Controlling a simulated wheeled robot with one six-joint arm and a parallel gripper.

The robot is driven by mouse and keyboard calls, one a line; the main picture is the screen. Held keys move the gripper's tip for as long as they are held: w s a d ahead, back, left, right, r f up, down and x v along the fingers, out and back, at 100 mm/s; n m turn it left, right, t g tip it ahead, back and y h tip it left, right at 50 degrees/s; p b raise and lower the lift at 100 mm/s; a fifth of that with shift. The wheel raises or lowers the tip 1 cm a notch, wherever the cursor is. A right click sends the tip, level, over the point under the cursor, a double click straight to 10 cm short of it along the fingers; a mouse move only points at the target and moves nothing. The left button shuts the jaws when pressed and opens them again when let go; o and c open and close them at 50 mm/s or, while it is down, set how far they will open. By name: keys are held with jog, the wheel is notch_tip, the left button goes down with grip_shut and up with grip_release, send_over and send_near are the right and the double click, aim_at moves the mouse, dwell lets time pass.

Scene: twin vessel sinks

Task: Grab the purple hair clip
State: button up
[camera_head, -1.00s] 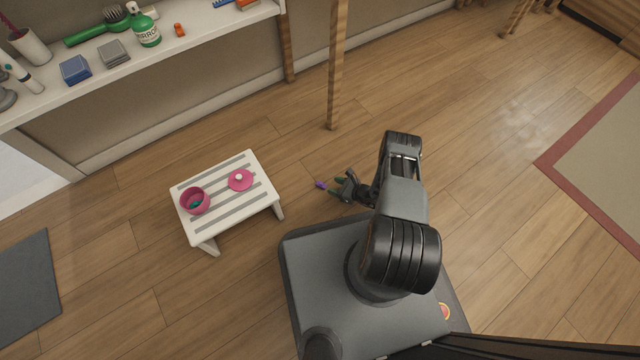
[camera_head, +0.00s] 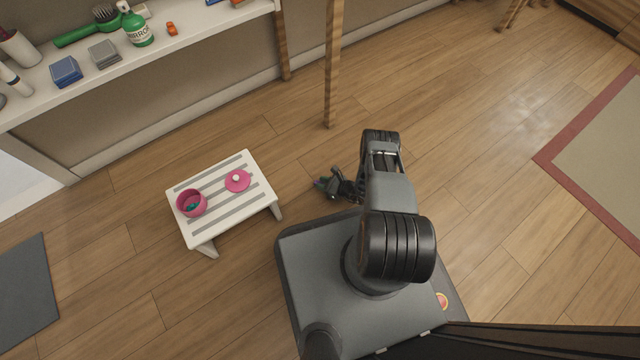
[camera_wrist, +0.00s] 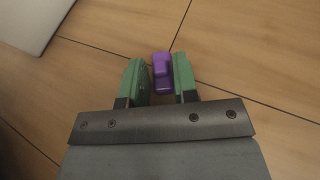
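The purple hair clip (camera_wrist: 162,72) lies between the green fingertips of my gripper (camera_wrist: 160,80) in the wrist view. The two fingers stand apart, one on each side of it, with only narrow gaps at most. I see no clear grip on it. In the head view, my gripper (camera_head: 325,187) is low over the wooden floor, to the right of the small white stool. The clip is hidden by the fingers there.
The white slatted stool (camera_head: 223,211) stands to the left of my gripper and holds a pink cup (camera_head: 184,208) and a pink lid (camera_head: 237,181). A wooden post (camera_head: 331,70) rises behind. The floor around my gripper is clear.

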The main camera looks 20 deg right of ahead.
grip_shut()
